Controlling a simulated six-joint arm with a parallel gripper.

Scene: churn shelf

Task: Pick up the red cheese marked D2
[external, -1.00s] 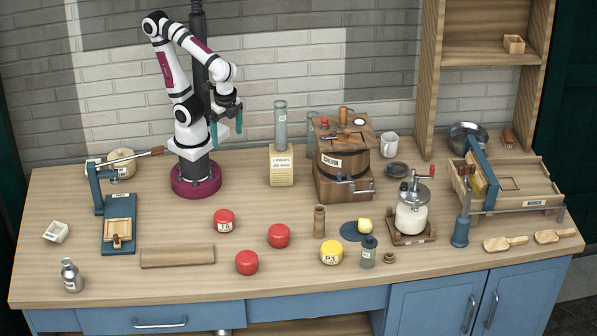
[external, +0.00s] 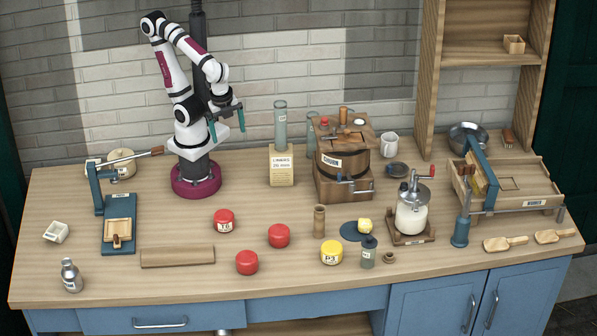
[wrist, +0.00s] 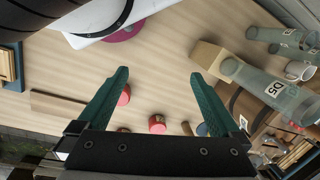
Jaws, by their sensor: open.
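Three red cheeses stand on the bench. One (external: 224,221) carries a label that looks like T6. The second red cheese (external: 279,236) is to its right, and the third red cheese (external: 247,262) is nearer the front edge; neither shows a readable mark, so I cannot tell which is D2. In the wrist view, red cheeses show beyond the fingers, one (wrist: 157,124) between them and low in the picture. My gripper (external: 227,125) is open and empty, high above the back of the bench near my base, well apart from the cheeses.
A yellow cheese (external: 331,252) marked P3 and a grey bottle (external: 368,254) stand right of the red cheeses. A wooden cup (external: 319,222) stands behind them. A wooden block (external: 282,166) with a glass cylinder and a churn (external: 343,172) stand right of my gripper.

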